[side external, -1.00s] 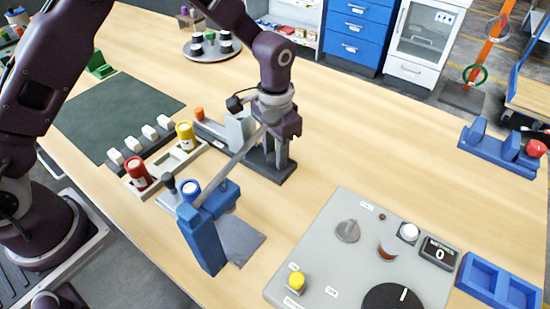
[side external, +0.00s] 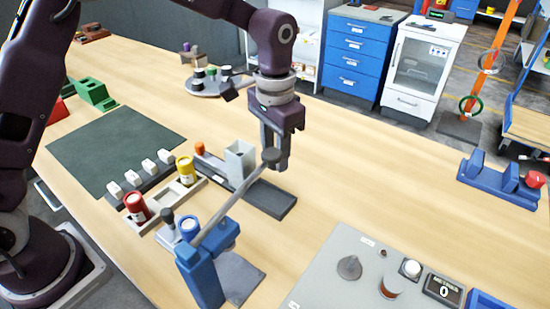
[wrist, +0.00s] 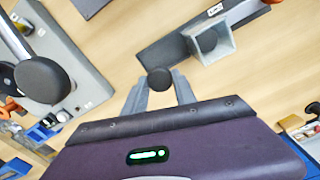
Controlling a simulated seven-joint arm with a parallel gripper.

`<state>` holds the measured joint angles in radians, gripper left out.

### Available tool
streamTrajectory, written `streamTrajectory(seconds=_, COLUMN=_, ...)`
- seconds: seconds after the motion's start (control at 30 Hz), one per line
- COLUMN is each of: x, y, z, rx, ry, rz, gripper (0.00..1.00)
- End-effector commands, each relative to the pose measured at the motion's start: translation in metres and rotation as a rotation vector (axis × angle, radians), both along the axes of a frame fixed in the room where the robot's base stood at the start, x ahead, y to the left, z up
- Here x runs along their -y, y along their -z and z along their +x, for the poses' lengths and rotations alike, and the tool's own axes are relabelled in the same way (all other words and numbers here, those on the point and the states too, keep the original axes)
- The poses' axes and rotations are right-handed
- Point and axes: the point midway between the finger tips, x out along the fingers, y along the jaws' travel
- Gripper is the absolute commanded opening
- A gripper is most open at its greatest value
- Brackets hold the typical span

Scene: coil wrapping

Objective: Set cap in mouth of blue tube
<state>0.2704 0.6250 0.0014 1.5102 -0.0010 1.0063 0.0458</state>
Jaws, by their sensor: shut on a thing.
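My gripper (side external: 274,158) hangs fingers down above the middle of the table, over the dark grey tray (side external: 272,200). In the wrist view the fingertips (wrist: 159,84) are closed on a small dark round cap (wrist: 158,78). In the side view the dark end of a slanted rod overlaps the fingertips, so the cap cannot be made out there.
The blue stand (side external: 203,280) carries the slanted grey rod (side external: 235,195) with a dark round knob, between camera and gripper. A red tube (side external: 136,208) and yellow tube (side external: 185,172) stand in the rack. A grey control panel (side external: 330,280) lies front right.

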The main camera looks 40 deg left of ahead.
Motion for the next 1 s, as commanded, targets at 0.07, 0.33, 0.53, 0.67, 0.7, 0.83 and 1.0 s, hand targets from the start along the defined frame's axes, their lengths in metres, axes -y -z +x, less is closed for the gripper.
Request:
streamTrajectory(seconds=0.07, x=0.0, y=0.0, z=0.0, rx=0.0, ry=0.0, rz=0.0, gripper=0.0)
streamTrajectory(seconds=0.33, x=-0.017, y=-0.035, z=-0.067, rx=0.003, ry=0.051, rz=-0.002, gripper=0.0)
streamTrajectory(seconds=0.53, x=-0.04, y=-0.054, z=-0.153, rx=0.003, ry=0.114, rz=-0.001, gripper=0.0)
streamTrajectory(seconds=0.67, x=-0.049, y=-0.055, z=-0.186, rx=0.003, ry=0.139, rz=0.0, gripper=0.0)
streamTrajectory(seconds=0.7, x=-0.05, y=-0.054, z=-0.191, rx=0.001, ry=0.143, rz=0.001, gripper=0.0)
streamTrajectory(seconds=0.83, x=-0.051, y=-0.054, z=-0.196, rx=0.001, ry=0.146, rz=0.001, gripper=0.0)
streamTrajectory(seconds=1.0, x=-0.051, y=-0.054, z=-0.195, rx=0.001, ry=0.146, rz=0.001, gripper=0.0)
